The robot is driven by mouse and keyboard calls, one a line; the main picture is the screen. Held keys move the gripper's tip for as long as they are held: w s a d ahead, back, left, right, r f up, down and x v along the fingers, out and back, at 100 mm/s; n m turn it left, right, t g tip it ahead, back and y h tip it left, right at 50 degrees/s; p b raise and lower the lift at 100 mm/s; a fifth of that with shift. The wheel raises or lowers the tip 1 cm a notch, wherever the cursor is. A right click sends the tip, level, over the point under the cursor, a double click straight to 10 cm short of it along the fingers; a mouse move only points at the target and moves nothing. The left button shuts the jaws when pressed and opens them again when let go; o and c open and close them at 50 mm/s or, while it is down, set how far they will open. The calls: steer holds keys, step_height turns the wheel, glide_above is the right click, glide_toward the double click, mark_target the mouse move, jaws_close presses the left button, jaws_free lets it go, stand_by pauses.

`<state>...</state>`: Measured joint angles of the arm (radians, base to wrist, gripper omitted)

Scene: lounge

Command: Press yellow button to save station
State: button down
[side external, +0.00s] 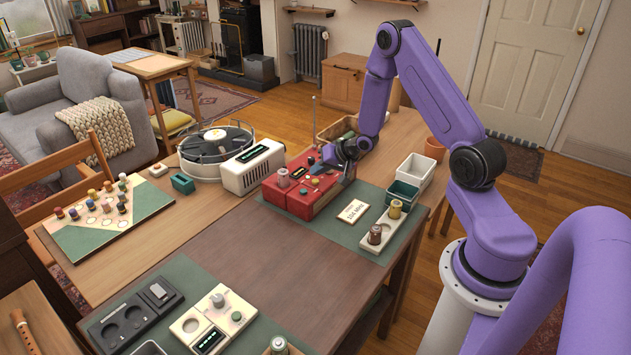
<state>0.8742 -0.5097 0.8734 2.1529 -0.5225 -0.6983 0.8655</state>
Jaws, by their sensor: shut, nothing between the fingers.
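A red radio-like box (290,199) with small knobs and buttons on its top stands on the dark table. A cylindrical knob or spool (283,178) rises at its left end. My gripper (329,158) is shut and empty, at the back right of the red box, over or close to its top; I cannot tell whether it touches. The buttons are too small to make out a yellow one for certain, and the gripper hides part of the box's right end.
A cream radio (252,166) stands left of the red box, with a round turntable-like device (216,142) beyond. A small sign card (352,211) and a tray with two cylinders (381,238) lie to the right, near bins (414,170). The table's middle (265,255) is clear.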

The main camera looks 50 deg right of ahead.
mark_target(319, 181)
steer(key=shift+f, duration=0.2)
steer(key=shift+f, duration=0.25)
steer(key=shift+f, duration=0.4)
stand_by(0.8)
steer(key=shift+r, duration=0.85)
steer(key=shift+r, duration=2.5)
